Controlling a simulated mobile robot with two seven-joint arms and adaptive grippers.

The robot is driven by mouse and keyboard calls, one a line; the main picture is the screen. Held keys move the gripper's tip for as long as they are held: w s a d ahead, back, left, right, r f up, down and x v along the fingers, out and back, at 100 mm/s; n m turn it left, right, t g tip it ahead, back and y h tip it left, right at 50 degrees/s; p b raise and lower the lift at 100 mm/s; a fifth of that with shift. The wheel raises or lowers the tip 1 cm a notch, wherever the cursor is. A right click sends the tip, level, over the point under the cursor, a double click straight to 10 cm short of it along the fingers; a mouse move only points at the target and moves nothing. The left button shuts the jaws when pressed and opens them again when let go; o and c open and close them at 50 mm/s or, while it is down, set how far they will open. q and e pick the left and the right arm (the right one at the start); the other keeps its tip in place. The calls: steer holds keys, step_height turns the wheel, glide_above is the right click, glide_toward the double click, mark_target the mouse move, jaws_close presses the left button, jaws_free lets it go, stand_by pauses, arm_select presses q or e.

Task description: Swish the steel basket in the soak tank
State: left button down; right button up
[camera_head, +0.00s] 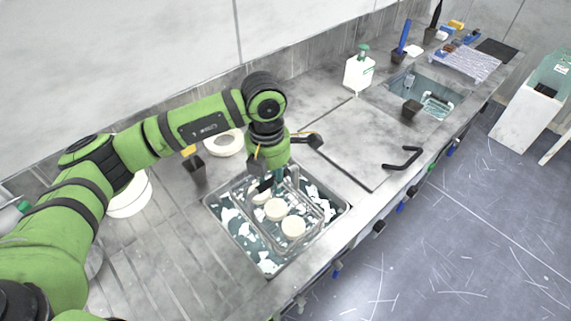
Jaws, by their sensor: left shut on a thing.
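The soak tank (219,213) is a rectangular basin set in the bench, with dark liquid and white foam patches. The steel basket (308,245) is a wire basket inside the tank, with several round cream discs (276,209) in it. My left gripper (277,184) comes down from above over the basket's far side and is shut on the basket. The fingertips are partly hidden by the gripper body and basket wires, and I cannot tell how deep the basket sits in the liquid. My right gripper is not in view.
A white bottle (358,72) and a second basin (424,92) stand farther right.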

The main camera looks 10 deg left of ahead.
mark_target(286, 169)
arm_select(q)
steer(key=n, duration=0.3)
steer(key=w+n+p, duration=0.1)
steer(key=shift+d+r+n, duration=0.2)
steer(key=shift+d+n, duration=0.15)
steer(key=shift+n, duration=0.05)
steer(key=n, duration=0.3)
steer(key=w+n, duration=0.1)
steer(key=shift+d+p, duration=0.3)
steer(key=shift+p, duration=0.1)
steer(key=n, duration=0.4)
steer(key=w+n+p, duration=0.1)
steer(key=n, duration=0.1)
steer(key=shift+d, duration=0.35)
steer(key=n, duration=0.3)
steer(key=shift+w+d+p, duration=0.15)
steer(key=shift+w+p, duration=0.05)
steer(key=shift+p, duration=0.15)
steer(key=shift+f+n, duration=0.15)
steer(key=shift+n, duration=0.15)
step_height(286, 169, down, 21)
steer(key=b, duration=1.5)
steer(key=shift+b, duration=0.3)
steer(key=shift+r, duration=0.3)
steer(key=shift+w+f, duration=0.1)
steer(key=shift+f, duration=0.1)
steer(key=shift+r, duration=0.1)
